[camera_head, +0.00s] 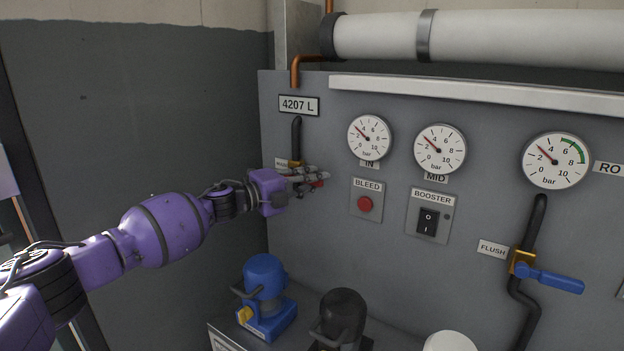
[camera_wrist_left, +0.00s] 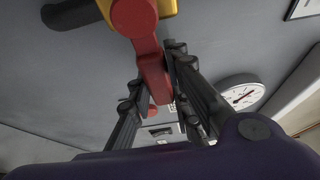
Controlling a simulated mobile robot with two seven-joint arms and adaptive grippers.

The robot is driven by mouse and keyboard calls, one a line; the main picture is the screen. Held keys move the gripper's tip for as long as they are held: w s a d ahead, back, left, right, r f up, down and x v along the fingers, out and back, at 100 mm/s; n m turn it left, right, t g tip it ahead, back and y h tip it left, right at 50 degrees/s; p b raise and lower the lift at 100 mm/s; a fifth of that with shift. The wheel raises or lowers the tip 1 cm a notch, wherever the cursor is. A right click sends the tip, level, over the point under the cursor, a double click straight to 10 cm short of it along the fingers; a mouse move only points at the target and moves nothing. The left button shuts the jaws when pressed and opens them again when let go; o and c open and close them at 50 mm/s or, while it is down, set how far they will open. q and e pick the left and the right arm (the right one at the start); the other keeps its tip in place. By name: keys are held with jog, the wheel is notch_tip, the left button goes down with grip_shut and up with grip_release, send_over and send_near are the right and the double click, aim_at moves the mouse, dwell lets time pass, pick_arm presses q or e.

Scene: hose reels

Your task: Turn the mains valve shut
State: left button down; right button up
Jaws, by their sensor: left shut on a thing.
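The mains valve has a brass body (camera_head: 295,163) on a dark pipe at the panel's left side, under the 4207 L plate. Its red lever (camera_head: 318,184) shows only as a small patch between my left gripper's fingers in the head view. In the left wrist view the red lever (camera_wrist_left: 151,65) runs from its round hub on the yellow body down between the fingers. My left gripper (camera_head: 316,179) is shut on this lever. The fingers hide much of the lever in the head view, so its exact angle is hard to tell. My right gripper is not in view.
Right of the gripper are the red BLEED button (camera_head: 365,204), the BOOSTER switch (camera_head: 429,221) and several gauges, needles on the low side. A blue FLUSH lever (camera_head: 549,278) sticks out at the right. A blue device (camera_head: 265,295) and a black one (camera_head: 342,318) stand below.

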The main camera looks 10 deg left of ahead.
pick_arm(q)
jog(key=shift+f, duration=0.1)
jog(key=c, duration=1.6)
grip_release()
jog(key=shift+s+a, duration=0.15)
jog(key=v, duration=1.1)
jog(key=shift+s+a, duration=0.25)
